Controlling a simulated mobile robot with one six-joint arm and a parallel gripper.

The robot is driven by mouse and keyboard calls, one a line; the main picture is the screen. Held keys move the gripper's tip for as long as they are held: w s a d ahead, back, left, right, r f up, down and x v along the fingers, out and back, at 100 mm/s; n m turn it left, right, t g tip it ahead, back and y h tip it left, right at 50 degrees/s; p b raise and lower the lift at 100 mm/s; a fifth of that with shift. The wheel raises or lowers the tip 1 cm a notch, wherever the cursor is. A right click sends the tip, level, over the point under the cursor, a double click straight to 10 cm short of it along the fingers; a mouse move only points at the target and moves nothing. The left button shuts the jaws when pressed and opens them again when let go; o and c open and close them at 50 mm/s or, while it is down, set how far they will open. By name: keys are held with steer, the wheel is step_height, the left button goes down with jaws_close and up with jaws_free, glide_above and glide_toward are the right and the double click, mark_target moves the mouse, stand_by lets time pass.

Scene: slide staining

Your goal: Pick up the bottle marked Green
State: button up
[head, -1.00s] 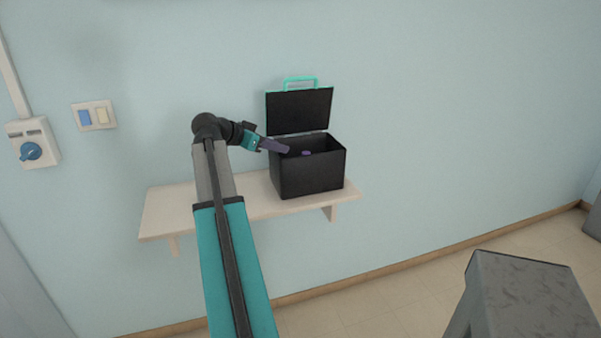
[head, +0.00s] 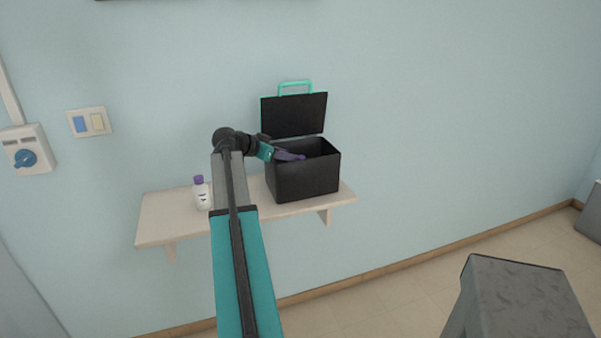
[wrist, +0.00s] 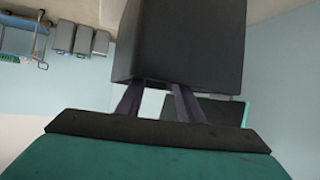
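A white bottle with a purple cap (head: 202,194) stands upright on the shelf, left of my arm in the head view. Its label is too small to read. A black box (head: 304,183) with its lid raised stands on the same shelf. My gripper (head: 293,156) reaches over the box's left rim, with its purple fingers at the box opening. In the wrist view, the fingers of my gripper (wrist: 158,92) are apart with a pale gap between them. Their tips are hidden behind the dark box (wrist: 190,40). I cannot see what is inside the box.
The pale shelf (head: 160,225) is fixed to the wall, with bare surface at its left end. The open lid (head: 294,115) with a teal handle stands behind the box opening. A grey block-like thing (head: 520,300) is at the lower right.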

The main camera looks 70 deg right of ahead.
steer(key=shift+s+d+f, duration=0.1)
steer(key=shift+d, duration=0.05)
steer(key=shift+p+x, duration=1)
steer(key=shift+x, duration=1.6)
jaws_close()
